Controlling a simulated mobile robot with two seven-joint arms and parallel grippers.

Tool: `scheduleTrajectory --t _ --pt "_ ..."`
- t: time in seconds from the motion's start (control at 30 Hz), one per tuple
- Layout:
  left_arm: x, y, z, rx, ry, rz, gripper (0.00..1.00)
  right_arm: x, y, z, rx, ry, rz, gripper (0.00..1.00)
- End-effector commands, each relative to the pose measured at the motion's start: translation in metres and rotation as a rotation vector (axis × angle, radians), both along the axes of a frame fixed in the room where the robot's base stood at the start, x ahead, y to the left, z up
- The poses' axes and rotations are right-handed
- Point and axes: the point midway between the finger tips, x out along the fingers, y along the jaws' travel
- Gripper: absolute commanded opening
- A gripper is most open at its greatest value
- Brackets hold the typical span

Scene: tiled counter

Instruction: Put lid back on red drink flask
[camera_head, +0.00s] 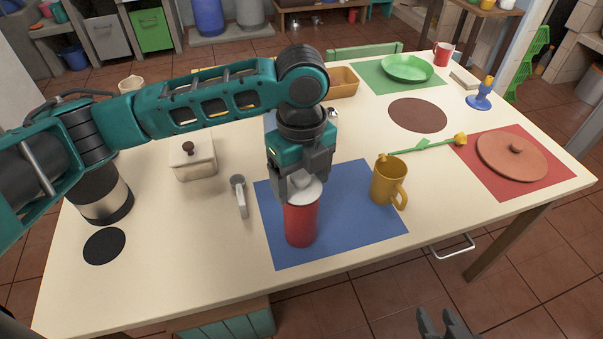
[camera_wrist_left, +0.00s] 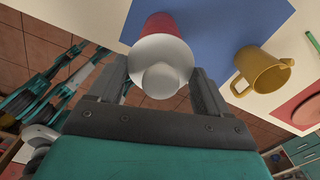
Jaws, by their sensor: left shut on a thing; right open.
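The red flask (camera_head: 301,222) stands upright on the blue placemat (camera_head: 350,220). Its white lid (camera_head: 306,190) is at the top of the flask, under my left gripper (camera_head: 299,188). In the left wrist view the white lid (camera_wrist_left: 161,68) with its round knob sits between the fingers of my left gripper (camera_wrist_left: 162,80), over the red flask body (camera_wrist_left: 166,24). The gripper is shut on the lid. I cannot tell whether the lid is fully seated. My right gripper (camera_head: 447,322) is open and empty at the bottom edge of the head view, off the table.
A mustard mug (camera_head: 387,181) stands right of the flask on the blue mat. A grey-white handled item (camera_head: 239,196) and a lidded box (camera_head: 193,158) are to the left.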

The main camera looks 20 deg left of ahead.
Motion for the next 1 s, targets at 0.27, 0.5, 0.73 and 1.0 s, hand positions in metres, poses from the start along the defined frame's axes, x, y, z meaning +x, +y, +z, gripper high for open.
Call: scheduleTrajectory --t 0.27,0.5,0.73,1.0 --pt "0.0 0.0 -0.0003 0.0 0.0 0.0 0.5 0.0 -0.0007 0.0011 -0.002 -0.001 0.002 0.42" --pt "0.0001 0.0 -0.0001 0.001 -0.001 0.0 0.84 0.0 -0.0007 0.0012 -0.002 -0.001 0.002 0.42" --pt "0.0001 0.0 0.0 0.001 -0.001 0.0 1.0 0.0001 -0.0007 0.0013 -0.002 -0.001 0.002 0.42" --pt "0.0002 0.0001 0.0001 0.001 -0.001 0.0 1.0 0.0001 -0.0006 0.0015 -0.002 -0.001 0.002 0.42"
